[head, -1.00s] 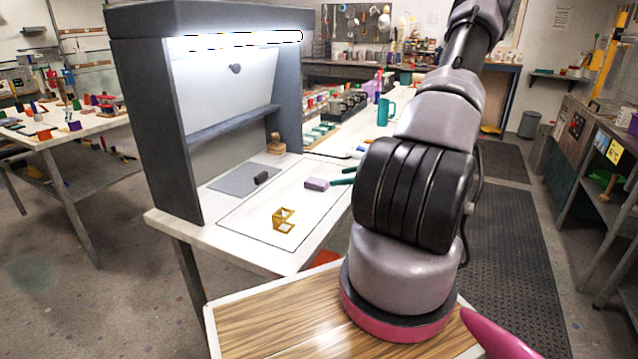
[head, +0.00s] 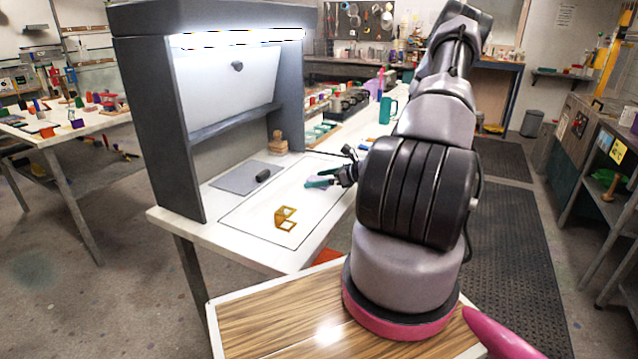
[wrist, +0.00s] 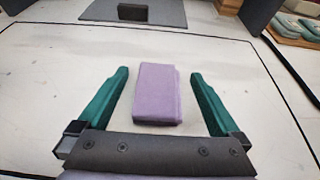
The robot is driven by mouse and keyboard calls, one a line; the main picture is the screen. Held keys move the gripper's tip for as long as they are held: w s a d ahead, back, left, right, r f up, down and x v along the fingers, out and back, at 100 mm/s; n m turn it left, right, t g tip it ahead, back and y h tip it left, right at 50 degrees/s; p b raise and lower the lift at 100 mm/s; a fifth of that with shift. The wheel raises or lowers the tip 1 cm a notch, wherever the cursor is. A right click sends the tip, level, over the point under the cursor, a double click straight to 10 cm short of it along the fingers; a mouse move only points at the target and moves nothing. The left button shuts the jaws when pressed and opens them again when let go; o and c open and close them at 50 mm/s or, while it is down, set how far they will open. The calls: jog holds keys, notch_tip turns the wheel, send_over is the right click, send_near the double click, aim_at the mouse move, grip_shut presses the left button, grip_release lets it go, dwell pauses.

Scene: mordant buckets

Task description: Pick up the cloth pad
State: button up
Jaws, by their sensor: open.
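The cloth pad (wrist: 157,93) is a small folded lilac block. In the wrist view it lies on the white table between the two teal fingers of my gripper (wrist: 159,98), with clear space on both sides. The fingers are open and do not touch it. In the head view my gripper (head: 322,183) is low over the table at the right part of the outlined area. The pad is largely hidden there behind the fingers.
A grey mat (head: 240,178) with a small black block (head: 263,176) lies inside the dark booth. A yellow folding stand (head: 286,217) is near the table's front edge. A wooden piece (head: 279,144) stands at the back. The tabletop around the pad is clear.

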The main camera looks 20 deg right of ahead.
jog(key=c, duration=1.4)
